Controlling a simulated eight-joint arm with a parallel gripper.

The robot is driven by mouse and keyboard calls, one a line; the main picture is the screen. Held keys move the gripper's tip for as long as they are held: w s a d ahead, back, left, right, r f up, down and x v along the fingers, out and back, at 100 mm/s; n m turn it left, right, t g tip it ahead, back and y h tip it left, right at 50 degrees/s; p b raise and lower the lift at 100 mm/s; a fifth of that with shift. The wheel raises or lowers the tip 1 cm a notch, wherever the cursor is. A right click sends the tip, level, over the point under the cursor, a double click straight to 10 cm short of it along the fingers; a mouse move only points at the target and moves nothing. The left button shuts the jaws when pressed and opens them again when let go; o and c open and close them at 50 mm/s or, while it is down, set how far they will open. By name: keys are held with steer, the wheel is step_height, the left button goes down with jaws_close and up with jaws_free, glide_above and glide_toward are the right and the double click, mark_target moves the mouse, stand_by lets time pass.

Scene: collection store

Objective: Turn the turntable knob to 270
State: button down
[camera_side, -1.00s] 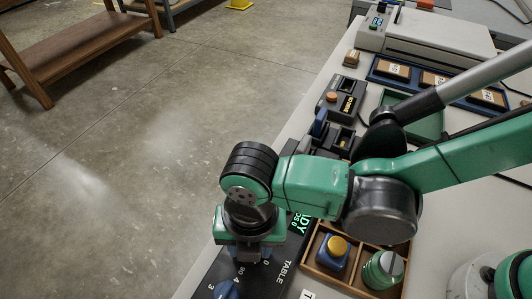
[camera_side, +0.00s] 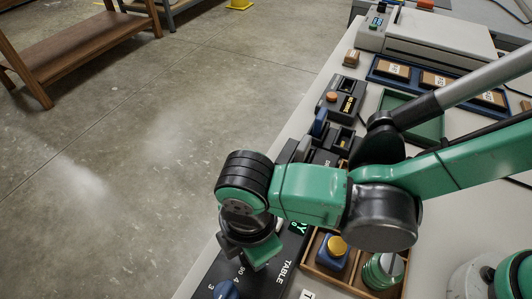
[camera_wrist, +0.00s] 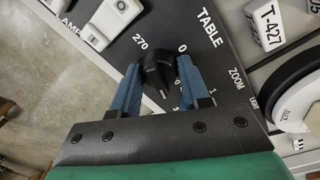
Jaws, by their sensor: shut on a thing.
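The turntable knob (camera_wrist: 158,72) is black and sits on the dark panel marked TABLE (camera_wrist: 200,62) in the wrist view. The numerals 270 and 0 show on the panel beyond it, with 270 to the left and 0 to the right. A pale mark shows on the knob's near side; its exact reading is unclear. My gripper (camera_wrist: 156,84) has its two blue fingers shut on the knob, one at each side. In the side view my gripper (camera_side: 250,250) is turned over the panel (camera_side: 268,279), and my wrist hides the knob there.
A blue knob (camera_side: 227,290) is nearer the front. Farther back are other control boxes (camera_side: 345,97) and a green tray (camera_side: 428,129).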

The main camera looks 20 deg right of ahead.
steer(key=m, duration=0.4)
steer(key=shift+m, duration=0.3)
steer(key=m, duration=0.3)
steer(key=shift+m, duration=0.4)
steer(key=m, duration=0.4)
steer(key=shift+a+h, duration=0.1)
steer(key=shift+h, duration=0.2)
steer(key=m, duration=0.8)
steer(key=shift+m+g, duration=0.3)
steer(key=m, duration=0.3)
steer(key=shift+m, duration=0.3)
steer(key=m, duration=0.4)
steer(key=shift+w+m+g, duration=0.1)
steer(key=shift+m+g, duration=0.2)
steer(key=shift+m, duration=1.8)
